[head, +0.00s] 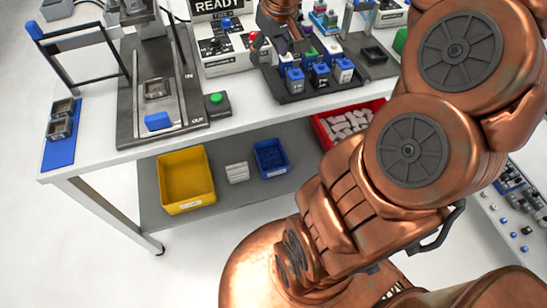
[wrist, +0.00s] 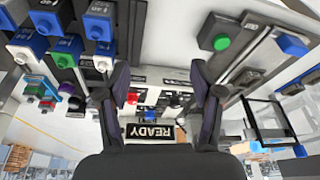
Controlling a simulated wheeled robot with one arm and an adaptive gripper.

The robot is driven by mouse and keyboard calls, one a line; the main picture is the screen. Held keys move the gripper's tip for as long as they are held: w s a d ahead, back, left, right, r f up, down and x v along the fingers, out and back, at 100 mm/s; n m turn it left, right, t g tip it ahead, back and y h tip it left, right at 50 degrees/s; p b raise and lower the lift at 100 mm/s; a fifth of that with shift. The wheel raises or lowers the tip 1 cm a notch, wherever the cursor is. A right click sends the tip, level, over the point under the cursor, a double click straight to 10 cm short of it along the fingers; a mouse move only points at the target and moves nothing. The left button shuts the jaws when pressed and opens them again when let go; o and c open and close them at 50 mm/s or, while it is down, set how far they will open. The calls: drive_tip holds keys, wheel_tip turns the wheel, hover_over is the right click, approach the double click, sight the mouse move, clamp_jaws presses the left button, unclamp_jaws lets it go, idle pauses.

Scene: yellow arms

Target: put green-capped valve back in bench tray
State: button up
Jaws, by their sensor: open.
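The green-capped valve (head: 309,55) shows in the head view behind the front row of blue-capped valves in the dark bench tray (head: 292,98). It appears to stand in the tray's back part; its lower body is hidden. A green cap (wrist: 32,87) also shows at the left of the wrist view, among the other coloured caps. My gripper (head: 268,50) is above the bench, just left of the tray's back rows. In the wrist view my gripper (wrist: 163,98) has its fingers spread, with nothing between them.
Blue-capped valves (head: 320,72) fill the tray's front row. A green push button (head: 215,99) sits left of the tray, beside a slide fixture (head: 190,110). Yellow (head: 186,180) and blue bins are on the lower shelf.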

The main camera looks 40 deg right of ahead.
drive_tip(key=s+a+f+n+g, duration=0.2)
drive_tip(key=s+a+f, duration=0.1)
drive_tip(key=s+a, duration=0.85)
drive_tip(key=s+a+f+g, duration=0.1)
drive_tip(key=s+a+f, duration=0.1)
drive_tip(key=s, duration=0.4)
drive_tip(key=s+a+f+m+g, duration=0.1)
drive_tip(key=s+a+f, duration=0.1)
drive_tip(key=s+a, duration=0.2)
drive_tip(key=s, duration=0.2)
drive_tip(key=shift+s+f+g, duration=0.3)
drive_tip(key=shift+s+g, duration=0.05)
drive_tip(key=shift+g, duration=0.05)
